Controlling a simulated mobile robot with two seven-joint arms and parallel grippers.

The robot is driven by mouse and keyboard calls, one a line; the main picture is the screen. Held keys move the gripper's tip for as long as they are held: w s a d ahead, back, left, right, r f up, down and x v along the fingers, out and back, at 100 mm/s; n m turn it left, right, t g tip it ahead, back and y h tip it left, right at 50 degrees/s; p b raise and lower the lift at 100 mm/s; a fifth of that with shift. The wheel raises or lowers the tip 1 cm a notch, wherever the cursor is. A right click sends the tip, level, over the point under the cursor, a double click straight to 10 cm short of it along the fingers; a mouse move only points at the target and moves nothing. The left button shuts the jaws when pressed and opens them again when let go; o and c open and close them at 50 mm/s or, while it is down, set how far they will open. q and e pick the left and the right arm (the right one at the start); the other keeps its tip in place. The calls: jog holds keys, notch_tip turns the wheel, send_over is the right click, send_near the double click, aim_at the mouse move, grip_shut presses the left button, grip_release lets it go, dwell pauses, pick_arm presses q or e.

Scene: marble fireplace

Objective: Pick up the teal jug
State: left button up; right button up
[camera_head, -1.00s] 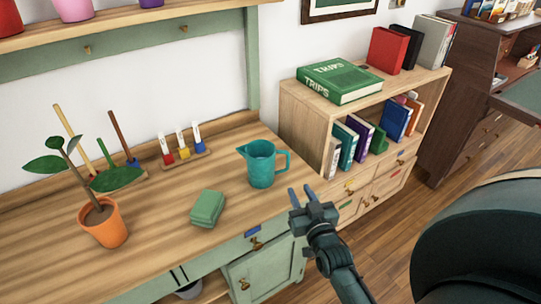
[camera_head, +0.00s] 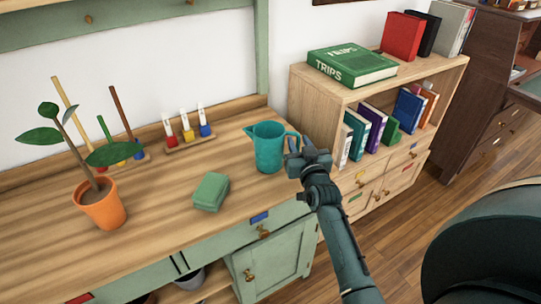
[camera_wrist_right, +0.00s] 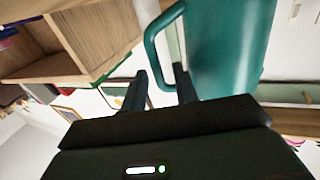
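The teal jug (camera_head: 268,148) stands upright on the wooden desk top near its right end, its spout to the left and its handle to the right. My right gripper (camera_head: 303,150) is at the handle side of the jug, with its fingers apart. In the right wrist view, the jug (camera_wrist_right: 228,45) is large and close. Its handle reaches down toward the space between the two open fingers (camera_wrist_right: 162,88). I cannot tell whether either finger touches the handle. My left gripper is not in view.
A green block (camera_head: 210,191) and a potted plant (camera_head: 102,205) stand on the desk (camera_head: 165,225) left of the jug. A bottle rack (camera_head: 190,145) is behind. A low bookcase (camera_head: 330,100) with books stands close on the right. A dark rounded chair (camera_head: 490,250) fills the lower right.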

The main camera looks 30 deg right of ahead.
jog(key=shift+x, duration=0.85)
jog(key=shift+d, duration=0.1)
jog(key=shift+c, duration=0.2)
grip_shut()
jog(key=shift+r, duration=0.1)
